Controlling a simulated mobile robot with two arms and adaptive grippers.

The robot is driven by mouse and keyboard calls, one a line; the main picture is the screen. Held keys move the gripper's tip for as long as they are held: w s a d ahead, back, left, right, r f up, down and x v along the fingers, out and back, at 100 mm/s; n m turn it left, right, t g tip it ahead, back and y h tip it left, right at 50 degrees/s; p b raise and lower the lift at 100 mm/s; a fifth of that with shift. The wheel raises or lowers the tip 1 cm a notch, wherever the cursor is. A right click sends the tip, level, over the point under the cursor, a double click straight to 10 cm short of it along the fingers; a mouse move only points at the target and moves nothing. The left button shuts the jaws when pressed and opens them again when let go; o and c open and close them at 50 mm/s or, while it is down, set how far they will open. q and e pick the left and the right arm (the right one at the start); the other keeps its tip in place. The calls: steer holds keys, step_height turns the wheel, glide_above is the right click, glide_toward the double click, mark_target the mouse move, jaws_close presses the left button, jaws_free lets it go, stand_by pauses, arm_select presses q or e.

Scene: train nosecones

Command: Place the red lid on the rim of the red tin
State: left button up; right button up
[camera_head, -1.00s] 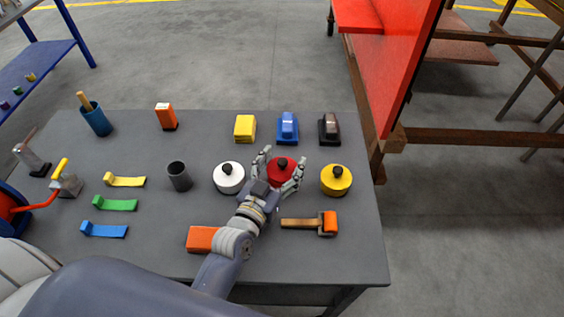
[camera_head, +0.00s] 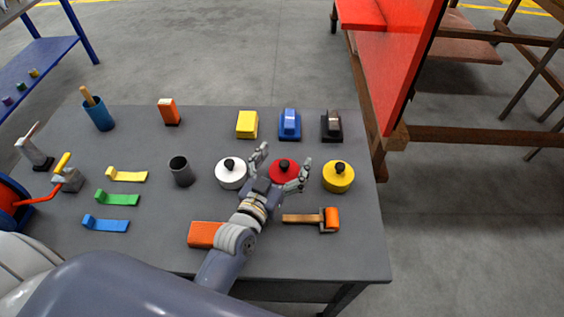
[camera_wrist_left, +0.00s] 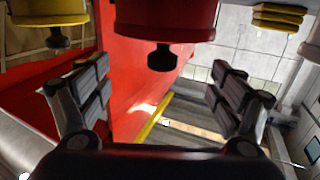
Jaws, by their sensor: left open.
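The red lid (camera_head: 275,163) with its black knob sits on top of the red tin (camera_head: 286,182), between the white and yellow tins. In the left wrist view the lid (camera_wrist_left: 190,34) shows at the top, knob pointing down in the picture, and it looks level against the red tin (camera_wrist_left: 165,10). My left gripper (camera_head: 284,164) is open, its fingers spread to either side of the lid and apart from it. In the wrist view nothing is between the fingers (camera_wrist_left: 160,75). My right gripper is not in view.
A white tin (camera_head: 230,175) and a yellow tin (camera_head: 338,178) flank the red one closely. Yellow, blue and black blocks stand behind.

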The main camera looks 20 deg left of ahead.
arm_select(q)
steer(key=shift+s+f, duration=0.15)
steer(key=shift+f, duration=0.35)
steer(key=s, duration=0.3)
steer(key=s+r+b, duration=0.1)
steer(key=s, duration=0.2)
steer(key=s+a, duration=0.1)
steer(key=s, duration=0.3)
steer(key=shift+a+r+b, duration=0.1)
steer(key=shift+r+b, duration=0.1)
steer(key=shift+b, duration=0.15)
steer(key=shift+s+a+r, duration=0.1)
steer(key=shift+s+r, duration=0.15)
steer(key=shift+s, duration=0.55)
